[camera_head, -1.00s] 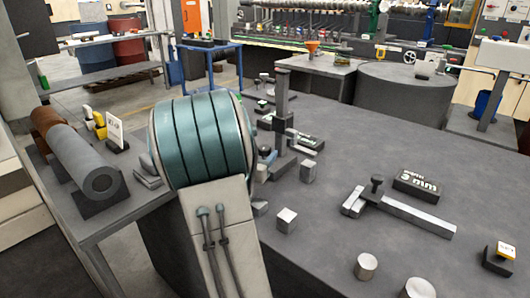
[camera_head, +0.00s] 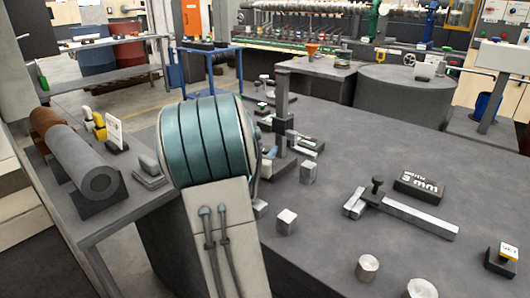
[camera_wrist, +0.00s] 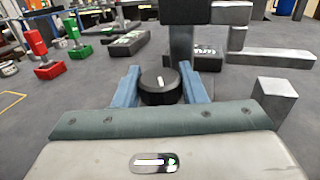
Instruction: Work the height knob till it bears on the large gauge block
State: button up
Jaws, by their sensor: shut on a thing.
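The height knob (camera_wrist: 160,90) is round and black with a white mark. In the wrist view it sits between the two blue fingers of my gripper (camera_wrist: 162,88), which are shut on it. The dark upright of the height gauge (camera_head: 282,97) stands behind my arm in the head view; my arm hides the knob and most of my gripper there. A tall grey gauge block (camera_head: 308,171) stands right of the upright, with a smaller block (camera_head: 287,221) nearer. In the wrist view a grey block (camera_wrist: 275,96) stands right of my gripper. I cannot tell whether the gauge touches a block.
On the grey table lie a T-shaped metal tool (camera_head: 405,212), a black labelled block (camera_head: 419,186) and round metal pieces (camera_head: 367,267). A red-topped piece (camera_wrist: 39,48) and a green-topped piece (camera_wrist: 73,35) stand left in the wrist view.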

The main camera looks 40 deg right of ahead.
jog(key=t+b, duration=0.1)
jog(key=n+t+y+b, duration=0.1)
jog(key=b, duration=0.1)
jog(key=shift+f+n, duration=0.25)
jog(key=shift+n, duration=0.05)
jog(key=shift+r+n+t+y+b, duration=0.2)
jog(key=shift+n+t+y+b, duration=0.25)
jog(key=shift+t+b, duration=0.4)
jog(key=o, duration=1)
